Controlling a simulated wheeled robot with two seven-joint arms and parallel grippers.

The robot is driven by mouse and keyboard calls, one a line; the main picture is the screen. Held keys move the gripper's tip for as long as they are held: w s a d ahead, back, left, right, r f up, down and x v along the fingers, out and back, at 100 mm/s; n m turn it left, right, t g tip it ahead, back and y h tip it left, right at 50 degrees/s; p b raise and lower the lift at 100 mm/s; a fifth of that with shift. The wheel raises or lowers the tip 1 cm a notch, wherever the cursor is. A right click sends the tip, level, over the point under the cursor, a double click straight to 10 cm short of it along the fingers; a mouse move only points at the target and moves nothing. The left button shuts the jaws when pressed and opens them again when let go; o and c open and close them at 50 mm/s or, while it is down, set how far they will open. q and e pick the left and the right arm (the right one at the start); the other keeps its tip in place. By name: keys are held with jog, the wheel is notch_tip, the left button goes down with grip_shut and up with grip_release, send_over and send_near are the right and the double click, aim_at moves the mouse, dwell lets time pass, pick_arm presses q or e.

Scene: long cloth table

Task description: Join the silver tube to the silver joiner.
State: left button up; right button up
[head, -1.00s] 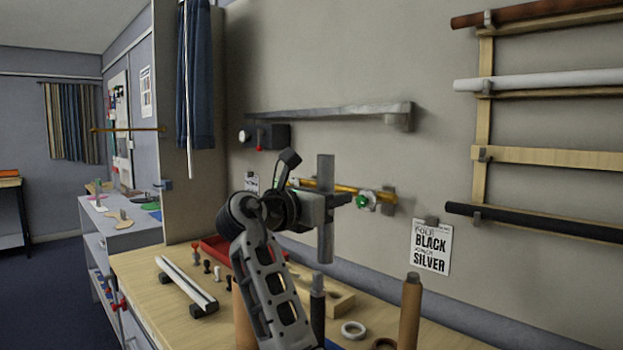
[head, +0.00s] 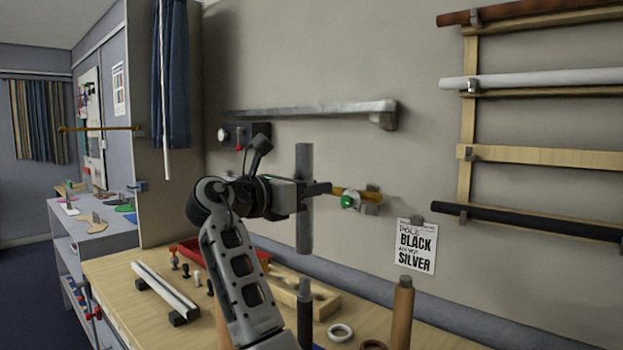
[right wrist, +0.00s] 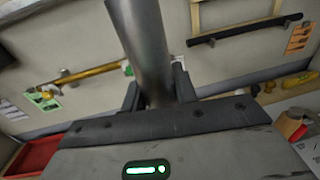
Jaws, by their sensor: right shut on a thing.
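My right gripper (head: 312,188) is shut on a grey silver tube (head: 304,232), holding it upright in the air. The tube also shows in the right wrist view (right wrist: 140,40), between the two fingers. Below it in the head view stands a dark grey post (head: 305,330) with a slimmer, lighter grey top piece (head: 304,289), which looks like the silver joiner. The tube's lower end is roughly in line above this piece, with a visible gap between them. The depth between them is hard to tell. My left gripper is not in view.
A brown post (head: 403,315) with a dark top stands to the right. Rings (head: 341,332), a wooden block (head: 325,303), a red tray (head: 190,250) and a white tube on supports (head: 165,288) are on the bench. A sign (head: 415,246) reads black and silver.

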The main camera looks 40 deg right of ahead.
aim_at(311, 207)
notch_tip(311, 207, down, 3)
jog(key=shift+r+b, duration=0.15)
jog(key=shift+b, duration=0.2)
jog(key=shift+f, duration=0.55)
pick_arm(q)
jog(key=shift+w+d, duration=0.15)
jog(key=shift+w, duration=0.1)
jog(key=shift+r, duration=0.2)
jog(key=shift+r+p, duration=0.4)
jog(key=shift+p, duration=0.15)
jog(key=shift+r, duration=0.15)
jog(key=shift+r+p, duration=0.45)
jog(key=shift+p, duration=0.15)
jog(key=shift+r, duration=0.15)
dwell(0.4)
